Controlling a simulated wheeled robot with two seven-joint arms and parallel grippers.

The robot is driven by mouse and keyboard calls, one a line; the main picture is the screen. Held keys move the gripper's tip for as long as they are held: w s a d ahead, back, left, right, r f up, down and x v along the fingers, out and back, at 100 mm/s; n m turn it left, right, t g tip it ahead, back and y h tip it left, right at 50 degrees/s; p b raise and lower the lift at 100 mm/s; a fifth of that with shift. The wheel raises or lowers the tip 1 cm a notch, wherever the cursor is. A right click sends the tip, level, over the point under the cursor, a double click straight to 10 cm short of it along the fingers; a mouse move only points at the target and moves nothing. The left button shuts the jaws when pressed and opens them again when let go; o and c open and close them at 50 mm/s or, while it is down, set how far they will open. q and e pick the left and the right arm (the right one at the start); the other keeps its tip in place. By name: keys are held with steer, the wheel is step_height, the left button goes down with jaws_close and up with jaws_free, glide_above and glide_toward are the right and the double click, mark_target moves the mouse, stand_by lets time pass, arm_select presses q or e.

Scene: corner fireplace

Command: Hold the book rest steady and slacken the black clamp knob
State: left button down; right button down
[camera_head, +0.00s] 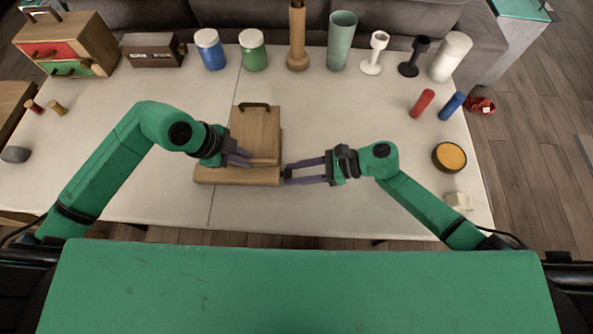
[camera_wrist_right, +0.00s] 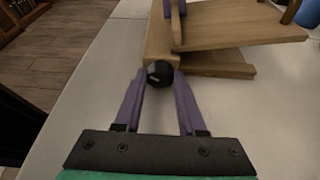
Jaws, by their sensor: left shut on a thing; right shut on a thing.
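The wooden book rest (camera_head: 256,135) stands on the table in the middle of the head view, its tilted board above a flat base. A dark handle shows at the board's top edge. My left gripper (camera_head: 238,157) is shut on the book rest near the left side of its board; the exact contact is hard to see. The black clamp knob (camera_wrist_right: 159,73) sits at the end of the base, between the purple fingers in the right wrist view. My right gripper (camera_head: 287,174) is shut on the knob at the base's right end.
Blue (camera_head: 209,49) and green (camera_head: 252,50) jars, a wooden bottle (camera_head: 297,38), a green cup (camera_head: 341,42) and goblets line the back. A round dark tin (camera_head: 449,157) lies right of my right arm. The table in front of the book rest is clear.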

steer(key=shift+w+m+g, duration=0.2)
steer(key=shift+m+g, duration=0.5)
steer(key=shift+m, duration=0.3)
steer(key=shift+c, duration=2.3)
jaws_free()
steer(key=v, duration=1.2)
